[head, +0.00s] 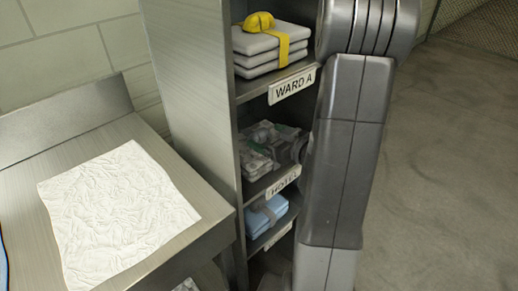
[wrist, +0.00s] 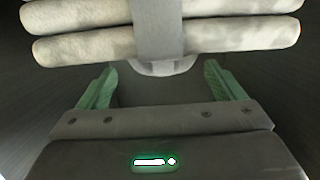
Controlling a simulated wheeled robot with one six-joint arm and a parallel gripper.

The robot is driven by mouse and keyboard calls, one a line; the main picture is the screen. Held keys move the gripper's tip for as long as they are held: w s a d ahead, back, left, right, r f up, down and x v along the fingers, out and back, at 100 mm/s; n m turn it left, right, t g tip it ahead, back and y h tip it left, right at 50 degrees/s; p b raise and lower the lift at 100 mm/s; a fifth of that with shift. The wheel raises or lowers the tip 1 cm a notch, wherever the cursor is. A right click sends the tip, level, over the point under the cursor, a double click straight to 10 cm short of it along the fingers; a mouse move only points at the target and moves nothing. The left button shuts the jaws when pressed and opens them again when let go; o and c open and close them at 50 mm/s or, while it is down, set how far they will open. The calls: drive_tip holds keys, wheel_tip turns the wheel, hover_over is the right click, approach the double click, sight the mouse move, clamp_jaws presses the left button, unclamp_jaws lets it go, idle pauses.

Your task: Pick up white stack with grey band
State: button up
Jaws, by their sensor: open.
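The white stack with a grey band (wrist: 235,35) fills the top of the wrist view, its rolled white edges lying one above another. The grey band crosses its middle, with a rounded grey piece at the lower end. My gripper (wrist: 158,78) is open, its green fingers apart on either side of the band, just short of the stack and with nothing between them. In the head view, my gripper reaches into the middle shelf labelled HOTEL, where a pale stack (head: 254,164) is partly hidden and hard to make out.
A white stack with a yellow band (head: 257,45) lies on the shelf above, labelled WARD A (head: 293,87). A blue stack with a grey band (head: 266,216) lies on the shelf below. A metal table (head: 95,150) with a crumpled white cloth (head: 115,215) stands left of the shelf unit (head: 195,90).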

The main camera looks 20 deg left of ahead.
sight(255, 132)
drive_tip(key=shift+x, duration=2.9)
drive_tip(key=shift+s+f, duration=0.1)
drive_tip(key=shift+s, duration=0.1)
clamp_jaws()
drive_tip(key=shift+r, duration=0.2)
